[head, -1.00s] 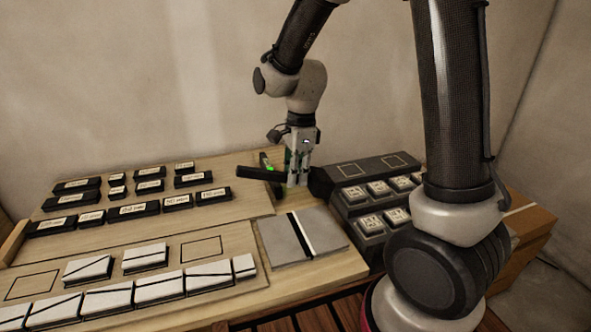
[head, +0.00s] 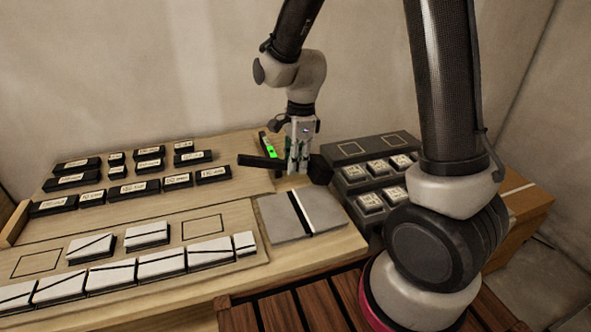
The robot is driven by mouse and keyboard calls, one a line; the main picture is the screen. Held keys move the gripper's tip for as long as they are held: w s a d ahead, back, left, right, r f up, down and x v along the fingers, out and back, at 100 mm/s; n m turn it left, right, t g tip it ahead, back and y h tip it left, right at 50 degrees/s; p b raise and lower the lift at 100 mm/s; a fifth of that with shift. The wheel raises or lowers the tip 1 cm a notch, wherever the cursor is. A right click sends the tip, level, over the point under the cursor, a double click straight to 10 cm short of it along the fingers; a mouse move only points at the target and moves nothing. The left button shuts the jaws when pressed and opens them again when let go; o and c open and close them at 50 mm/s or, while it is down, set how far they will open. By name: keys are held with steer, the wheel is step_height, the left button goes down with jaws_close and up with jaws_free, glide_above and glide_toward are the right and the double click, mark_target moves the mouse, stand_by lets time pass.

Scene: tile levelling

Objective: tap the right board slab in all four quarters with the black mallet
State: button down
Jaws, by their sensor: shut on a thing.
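The black mallet lies crosswise in my gripper (head: 298,172), which is shut on it. The mallet's handle (head: 258,161) points left and its dark head (head: 320,170) is on the right. My gripper and the mallet are behind the two grey slabs, apart from their tops as far as I can tell. The right board slab (head: 327,209) is a flat grey square on the wooden bench. A black strip and a white strip lie between it and the left slab (head: 282,219). Whether the slabs are level cannot be seen.
A green-lit level (head: 270,146) lies behind the gripper. A dark stepped rack (head: 366,190) with labelled blocks stands to the right. Rows of black labelled blocks (head: 134,189) and white tiles (head: 158,262) cover the left side. A cardboard box (head: 522,212) is at far right.

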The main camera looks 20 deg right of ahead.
steer(key=shift+r, duration=0.25)
steer(key=shift+f, duration=0.1)
step_height(320, 180, down, 4)
steer(key=shift+f, duration=0.45)
steer(key=shift+r, duration=2.6)
